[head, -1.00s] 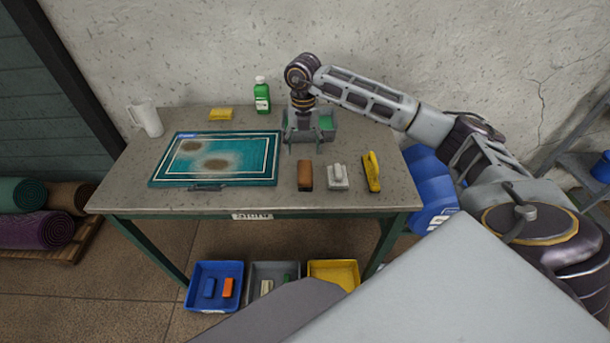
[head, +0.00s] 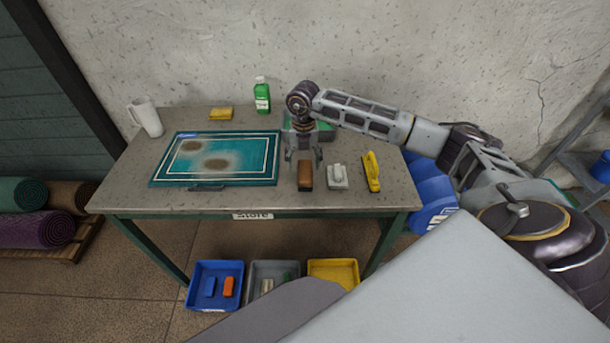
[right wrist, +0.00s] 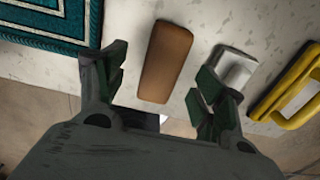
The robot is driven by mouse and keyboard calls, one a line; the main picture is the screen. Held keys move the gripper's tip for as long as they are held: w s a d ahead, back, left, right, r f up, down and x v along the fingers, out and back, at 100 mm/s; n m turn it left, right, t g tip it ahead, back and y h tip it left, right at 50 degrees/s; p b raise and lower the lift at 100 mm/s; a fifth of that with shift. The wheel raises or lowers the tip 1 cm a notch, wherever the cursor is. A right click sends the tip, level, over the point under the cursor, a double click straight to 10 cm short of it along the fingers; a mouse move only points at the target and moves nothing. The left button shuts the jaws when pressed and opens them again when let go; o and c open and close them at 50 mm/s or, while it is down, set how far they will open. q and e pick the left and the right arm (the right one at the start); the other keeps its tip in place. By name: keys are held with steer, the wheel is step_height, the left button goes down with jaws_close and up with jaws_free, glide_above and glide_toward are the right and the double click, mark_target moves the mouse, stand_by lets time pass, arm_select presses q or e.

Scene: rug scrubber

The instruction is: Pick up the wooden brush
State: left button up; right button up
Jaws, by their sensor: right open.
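The wooden brush (head: 305,176), a brown block, lies on the table near its front edge, right of the teal rug. In the right wrist view the brush (right wrist: 166,61) lies ahead of and between the open fingers, slightly tilted in the picture. My right gripper (head: 305,160) is open and empty, pointing down over the table at the brush's far end. Its fingers also show in the right wrist view (right wrist: 160,88). I cannot tell how high the fingertips are above the table. My left gripper is not in view.
A grey-white brush (head: 337,177) and a yellow brush (head: 371,172) lie right of the wooden one. The teal rug (head: 262,172) lies left. A green bottle (head: 262,96), yellow sponge (head: 221,113) and white jug (head: 149,117) stand behind. Bins (head: 190,303) sit below.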

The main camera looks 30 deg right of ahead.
mark_target(305, 170)
steer(key=shift+s+f+p, duration=0.2)
steer(key=shift+f, duration=0.75)
steer(key=shift+s+f+p, duration=0.15)
steer(key=shift+f+p, duration=0.05)
steer(key=shift+f, duration=1.4)
steer(key=c, duration=1.2)
steer(key=shift+r, duration=0.15)
steer(key=shift+r+b, duration=0.45)
steer(key=shift+r, duration=4.45)
steer(key=o, duration=0.5)
steer(key=shift+c, duration=0.2)
steer(key=c, duration=0.5)
